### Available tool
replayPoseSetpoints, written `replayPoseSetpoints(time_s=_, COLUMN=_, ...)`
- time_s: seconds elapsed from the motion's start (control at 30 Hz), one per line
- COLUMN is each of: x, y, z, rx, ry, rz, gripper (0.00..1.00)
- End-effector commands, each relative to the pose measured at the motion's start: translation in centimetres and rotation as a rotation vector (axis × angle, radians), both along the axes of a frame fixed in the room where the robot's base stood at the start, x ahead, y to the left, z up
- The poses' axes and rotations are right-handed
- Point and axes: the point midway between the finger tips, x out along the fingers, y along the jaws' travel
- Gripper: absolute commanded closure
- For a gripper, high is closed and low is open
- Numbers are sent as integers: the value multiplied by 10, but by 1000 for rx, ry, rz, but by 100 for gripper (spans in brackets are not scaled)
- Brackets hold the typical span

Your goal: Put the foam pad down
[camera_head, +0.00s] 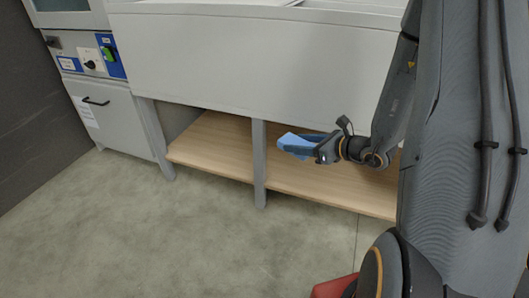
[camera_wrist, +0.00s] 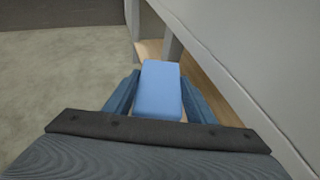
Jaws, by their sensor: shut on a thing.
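The foam pad is a light blue block (camera_wrist: 158,90). In the wrist view it sits between the two blue fingers of my gripper (camera_wrist: 160,98), which is shut on it. In the head view the pad (camera_head: 291,139) shows at the tip of my gripper (camera_head: 300,146), in front of the low wooden shelf (camera_head: 215,138) under the white counter. I cannot tell how high the pad is above the shelf.
The white counter body (camera_head: 250,55) overhangs the shelf. A grey leg (camera_head: 259,165) stands just left of my gripper. A grey cabinet (camera_head: 112,120) with a handle is at the left. The concrete floor (camera_head: 180,235) in front is clear. A red object (camera_head: 333,287) shows at the bottom edge.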

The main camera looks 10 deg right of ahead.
Motion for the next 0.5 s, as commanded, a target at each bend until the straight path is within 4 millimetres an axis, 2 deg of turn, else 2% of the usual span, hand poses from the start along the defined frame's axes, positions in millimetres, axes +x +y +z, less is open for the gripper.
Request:
replayPoseSetpoints(time_s=0.03, x=8, y=-6, z=-23, rx=0, ry=0, rz=-12, gripper=74)
replayPoseSetpoints(time_s=0.1, x=17, y=-16, z=-43, rx=0, ry=0, rz=-34, gripper=74)
replayPoseSetpoints(time_s=0.27, x=44, y=-45, z=-85, rx=1, ry=0, rz=-108, gripper=74)
replayPoseSetpoints(time_s=0.5, x=90, y=-97, z=-145, rx=0, ry=0, rz=-243, gripper=74)
